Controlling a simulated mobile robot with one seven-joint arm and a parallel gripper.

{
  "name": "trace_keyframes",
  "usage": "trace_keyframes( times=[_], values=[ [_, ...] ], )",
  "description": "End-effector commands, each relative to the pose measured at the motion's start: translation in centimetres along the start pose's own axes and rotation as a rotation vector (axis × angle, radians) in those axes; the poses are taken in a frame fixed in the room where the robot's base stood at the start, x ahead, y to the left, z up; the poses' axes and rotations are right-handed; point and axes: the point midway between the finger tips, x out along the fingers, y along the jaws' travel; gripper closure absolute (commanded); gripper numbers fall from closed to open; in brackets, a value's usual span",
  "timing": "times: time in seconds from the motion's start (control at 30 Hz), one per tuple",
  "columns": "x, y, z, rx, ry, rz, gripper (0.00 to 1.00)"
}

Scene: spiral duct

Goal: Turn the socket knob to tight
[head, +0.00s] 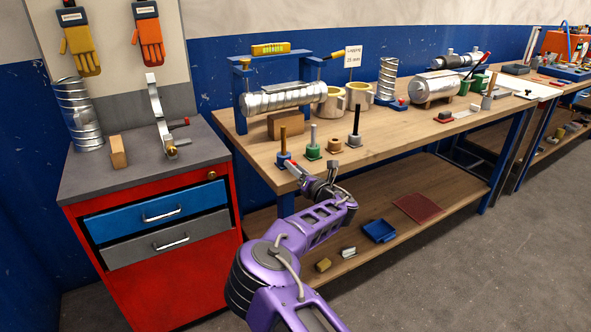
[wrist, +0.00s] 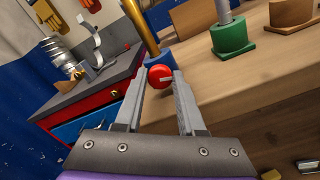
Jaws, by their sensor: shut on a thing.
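The socket knob (wrist: 160,77) is a round red knob with a short pale line across its face. It sits on the front of a blue socket (head: 283,158) that holds an upright brass rod (head: 283,139), near the bench's front left corner. The blue socket also shows behind the knob in the wrist view (wrist: 159,58). My gripper (wrist: 161,80) is shut on the knob, with one fingertip on each side of it. In the head view my gripper (head: 299,172) hides most of the knob. No tight marking is readable.
A green socket (head: 313,152) with a grey rod, a tan socket (head: 334,147) and a black rod (head: 356,125) stand to the right. A spiral duct (head: 285,98) lies behind. A red cabinet (head: 165,285) stands to the left. A blue tray (head: 380,231) lies on the lower shelf.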

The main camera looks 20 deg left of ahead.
Motion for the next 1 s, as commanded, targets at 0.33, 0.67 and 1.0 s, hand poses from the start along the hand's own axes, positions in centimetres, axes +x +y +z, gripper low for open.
trace_keyframes(
  times=[0.33, 0.67, 1.0],
  values=[
    [0.0, 0.01, -0.04, 0.055, 0.001, 0.001, 1.0],
    [-0.01, -0.01, -0.05, 0.054, 0.001, 0.0, 0.52],
    [-0.03, -0.08, -0.06, 0.053, 0.001, -0.002, 0.31]
  ],
)
